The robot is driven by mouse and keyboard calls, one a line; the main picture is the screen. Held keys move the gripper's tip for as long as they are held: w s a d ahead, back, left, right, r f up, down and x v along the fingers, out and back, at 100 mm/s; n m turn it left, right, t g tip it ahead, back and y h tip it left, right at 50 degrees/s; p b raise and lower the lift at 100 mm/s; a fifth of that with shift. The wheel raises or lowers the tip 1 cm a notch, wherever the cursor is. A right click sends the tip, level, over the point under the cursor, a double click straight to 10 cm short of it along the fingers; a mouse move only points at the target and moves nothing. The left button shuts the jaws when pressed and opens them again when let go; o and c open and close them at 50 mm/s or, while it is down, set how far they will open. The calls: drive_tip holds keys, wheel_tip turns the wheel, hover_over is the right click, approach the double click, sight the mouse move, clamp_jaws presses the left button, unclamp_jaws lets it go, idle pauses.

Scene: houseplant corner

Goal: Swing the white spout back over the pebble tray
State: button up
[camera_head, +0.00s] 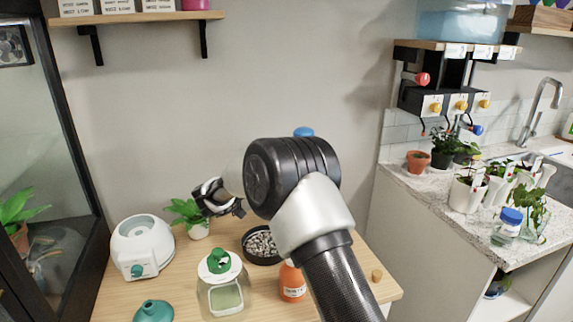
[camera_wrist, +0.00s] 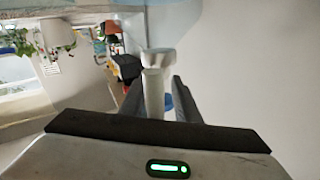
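The white spout (camera_wrist: 153,92) stands between the two dark fingers of my gripper (camera_wrist: 158,88) in the wrist view. It lies close to the left finger, with a gap on the right, so the fingers look open around it. A blue part (camera_wrist: 169,102) shows just behind it. In the head view I cannot make out the spout, and my arm hides much of the middle. My gripper (camera_head: 236,210) is only partly visible there, above the table. The pebble tray (camera_head: 262,263) is a round black dish of grey pebbles on the wooden table, below and right of my gripper.
A white round appliance (camera_head: 140,248) and a small potted plant (camera_head: 198,231) stand left of the tray. A green-capped jar (camera_head: 222,296) and an orange bottle (camera_head: 292,283) stand in front. A blue cap (camera_head: 303,131) shows behind my arm. A plant-covered counter (camera_head: 420,189) is right.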

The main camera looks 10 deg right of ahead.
drive_tip(key=p+v, duration=0.2)
drive_tip(key=v, duration=1.5)
drive_tip(key=shift+s, duration=0.2)
drive_tip(key=shift+a, duration=0.15)
drive_tip(key=w+r+n+t+y, duration=0.2)
drive_tip(key=r+n+t+y, duration=0.15)
drive_tip(key=r+y, duration=0.5)
drive_tip(key=w+r+n+t+y, duration=0.25)
drive_tip(key=r+n+y, duration=0.2)
drive_tip(key=r, duration=0.65)
drive_tip(key=s+d+f+n+g, duration=0.1)
drive_tip(key=s+d+f+g, duration=0.4)
drive_tip(key=s, duration=0.7)
drive_tip(key=s+d+f+n+g+y, duration=0.1)
drive_tip(key=s+d+f+n+g, duration=0.15)
drive_tip(key=s+d+f, duration=0.7)
drive_tip(key=s+d+n+g, duration=0.1)
drive_tip(key=s+d+g, duration=0.3)
drive_tip(key=s, duration=1.2)
wheel_tip(320, 180, up, 19)
drive_tip(key=p, duration=1.8)
drive_tip(key=shift+s+d+f+p, duration=0.25)
drive_tip(key=shift+p, duration=0.15)
